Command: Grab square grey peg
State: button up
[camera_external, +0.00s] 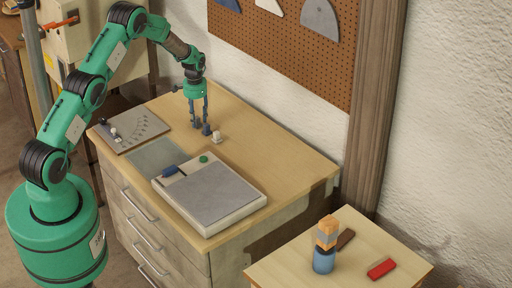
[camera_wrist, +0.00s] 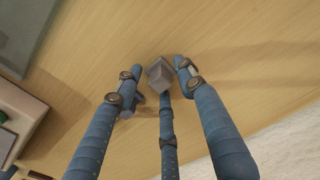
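A small square grey peg (camera_wrist: 160,76) is on the wooden worktop. In the wrist view it lies between the tips of my outer fingers, at the tip of the middle finger. I cannot tell whether any finger touches the peg. A small blue-grey piece (camera_wrist: 137,104) is partly hidden behind the left finger.
A board with a curved scale (camera_external: 137,130) lies left of my gripper. A grey mat (camera_external: 155,157) and a raised tray with a grey top (camera_external: 215,190) are in front. A pegboard wall (camera_external: 280,45) stands behind. The worktop (camera_external: 275,150) is clear to the right.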

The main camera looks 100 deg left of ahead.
aim_at(197, 117)
notch_tip(197, 117, up, 14)
jog(key=shift+s+f, duration=0.15)
jog(key=shift+f, duration=0.1)
dwell(0.6)
dwell(0.5)
jog(key=shift+d+m+p, duration=0.1)
jog(key=shift+m+p, duration=1.05)
jog(key=shift+m, duration=7.85)
jog(key=shift+f, duration=0.15)
jog(key=shift+f+p, duration=0.3)
jog(key=shift+f, duration=3.9)
jog(key=shift+f, duration=0.15)
